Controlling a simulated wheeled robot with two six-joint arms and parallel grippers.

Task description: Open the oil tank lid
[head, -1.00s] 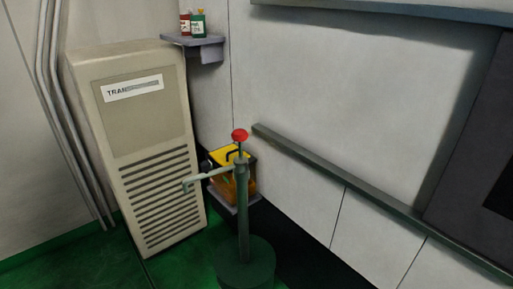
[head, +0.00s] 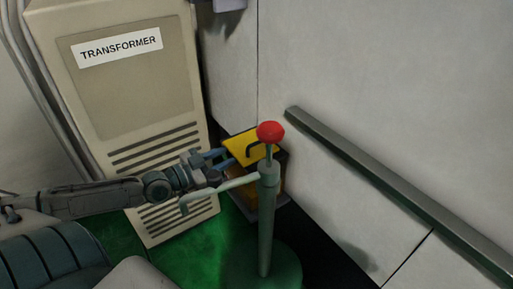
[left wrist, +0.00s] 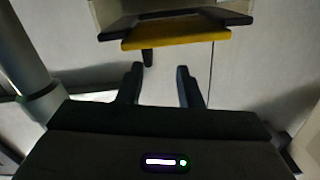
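The oil tank (head: 270,190) is a box with amber-brown sides and a yellow lid (head: 238,143). A dark handle (head: 254,148) stands on the lid. The lid looks shut. The green post and its red knob hide part of the tank. My left gripper (head: 226,157) is open and empty at the left side of the lid. In the left wrist view, the gripper (left wrist: 160,76) has its two fingers apart, with the yellow lid edge (left wrist: 180,38) and the dark handle (left wrist: 148,57) ahead of them. I see a gap between fingertips and handle. My right gripper is out of view.
A green post (head: 266,225) with a red knob (head: 270,132) and a pale side lever (head: 220,190) stands in front of the tank, close to my left gripper. The transformer cabinet (head: 130,90) stands at the left. A rail (head: 385,180) runs along the wall at the right.

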